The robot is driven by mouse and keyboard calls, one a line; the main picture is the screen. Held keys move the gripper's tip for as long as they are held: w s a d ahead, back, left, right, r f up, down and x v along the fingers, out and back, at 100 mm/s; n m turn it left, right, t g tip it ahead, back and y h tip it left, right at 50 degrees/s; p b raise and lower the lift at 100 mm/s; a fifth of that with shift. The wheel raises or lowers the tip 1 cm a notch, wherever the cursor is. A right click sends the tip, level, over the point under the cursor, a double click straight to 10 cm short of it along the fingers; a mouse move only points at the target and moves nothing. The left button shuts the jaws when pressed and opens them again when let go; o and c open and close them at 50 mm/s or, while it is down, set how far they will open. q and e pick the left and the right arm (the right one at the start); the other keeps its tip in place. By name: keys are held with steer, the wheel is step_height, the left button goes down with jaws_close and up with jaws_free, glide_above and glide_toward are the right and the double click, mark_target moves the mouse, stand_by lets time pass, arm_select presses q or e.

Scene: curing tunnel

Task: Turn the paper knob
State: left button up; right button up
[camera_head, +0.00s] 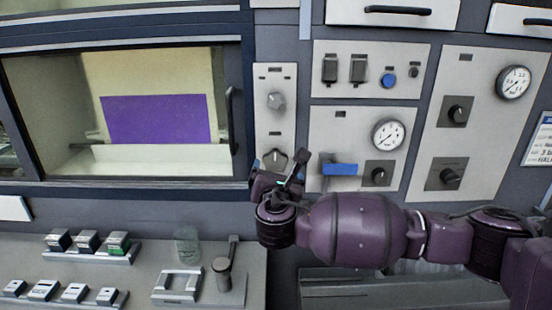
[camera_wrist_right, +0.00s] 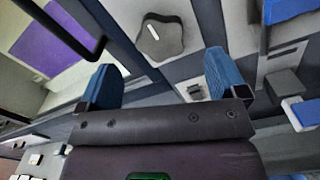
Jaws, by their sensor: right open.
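A narrow light panel beside the window carries two grey knobs, an upper knob (camera_head: 276,100) and a lower knob (camera_head: 275,157). Their labels are too small to read, so I cannot tell which is the paper knob. My right gripper (camera_head: 278,172) is at the lower knob, partly in front of it. In the right wrist view a lobed grey knob (camera_wrist_right: 160,40) with a white mark lies beyond the gap between the two open blue fingers of my right gripper (camera_wrist_right: 158,76). The fingers look apart from it. My left gripper is not in view.
The window (camera_head: 155,118) with a purple sheet is at left, with a dark vertical handle (camera_head: 231,120) near the knobs. A blue lever (camera_head: 338,169), a gauge (camera_head: 388,134) and dark knobs are at right. A console (camera_head: 210,262) with switches and a lever stands below.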

mark_target(276, 162)
steer(key=shift+w+p, duration=0.45)
steer(key=shift+w, duration=3.45)
steer(key=shift+c, duration=0.5)
steer(key=c, duration=0.8)
steer(key=shift+f, duration=0.1)
steer(key=shift+c, duration=0.2)
steer(key=shift+m, duration=0.4)
steer(key=m+b, duration=0.2)
steer(key=shift+f+m, duration=0.2)
steer(key=shift+m, duration=0.2)
steer(key=m+b, duration=0.1)
steer(key=m, duration=0.3)
steer(key=shift+d+f+m+b, duration=0.1)
steer(key=shift+d+m+b, duration=0.05)
steer(key=shift+m+b, duration=0.2)
steer(key=m+b, duration=0.1)
steer(key=m, duration=0.2)
steer(key=shift+m, duration=1.25)
